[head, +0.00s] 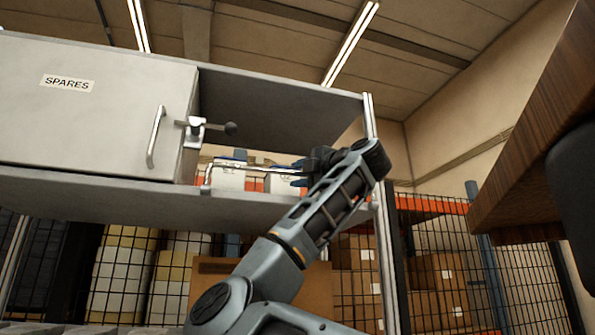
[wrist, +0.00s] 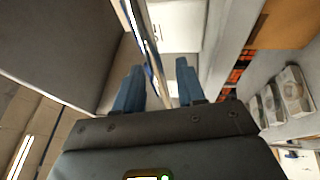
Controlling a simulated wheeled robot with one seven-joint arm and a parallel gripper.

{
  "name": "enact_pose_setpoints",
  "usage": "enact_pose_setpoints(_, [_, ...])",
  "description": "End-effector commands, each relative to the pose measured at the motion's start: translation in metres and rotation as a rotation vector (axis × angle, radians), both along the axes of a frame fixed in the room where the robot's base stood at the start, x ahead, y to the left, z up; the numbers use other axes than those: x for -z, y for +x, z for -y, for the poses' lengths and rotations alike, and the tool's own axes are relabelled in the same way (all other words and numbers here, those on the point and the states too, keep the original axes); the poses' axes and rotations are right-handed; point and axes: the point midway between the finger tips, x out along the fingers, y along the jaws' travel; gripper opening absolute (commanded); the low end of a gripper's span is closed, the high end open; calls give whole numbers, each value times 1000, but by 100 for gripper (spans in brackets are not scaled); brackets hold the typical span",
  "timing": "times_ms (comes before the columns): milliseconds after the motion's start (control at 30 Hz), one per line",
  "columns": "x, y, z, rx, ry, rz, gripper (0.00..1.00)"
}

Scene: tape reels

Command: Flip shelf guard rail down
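The guard rail (head: 258,168) is a thin metal bar across the front of the open shelf bay (head: 270,110), above the shelf board (head: 265,211). Its left end bends down towards the board. My gripper (head: 299,182) is at the right part of the rail, partly hidden by my wrist in the head view. In the wrist view, the blue fingers of my gripper (wrist: 158,78) stand apart, with the rail (wrist: 148,45) running between them. A gap shows between the fingers, and I cannot tell whether either one touches the rail.
A grey SPARES cabinet (head: 85,110) with a handle (head: 156,137) adjoins the bay on the left. A latch with a black-knobbed lever (head: 230,128) juts out above the rail. White boxes (head: 229,176) sit behind the rail. A wooden panel (head: 540,130) is at right.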

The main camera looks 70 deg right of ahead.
Motion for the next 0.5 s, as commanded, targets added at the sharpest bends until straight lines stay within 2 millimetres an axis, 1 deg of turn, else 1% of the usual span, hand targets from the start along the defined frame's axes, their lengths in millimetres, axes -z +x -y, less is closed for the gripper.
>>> enact_pose_setpoints(33, [-2,5,2,-2,0,-1,39])
enact_pose_setpoints(133, [-2,9,4,1,-1,0,39])
enact_pose_setpoints(400, [-2,11,5,1,0,-1,39])
enact_pose_setpoints(433, [-2,11,5,1,0,-1,38])
enact_pose_setpoints(500, [-2,11,5,1,-1,0,32])
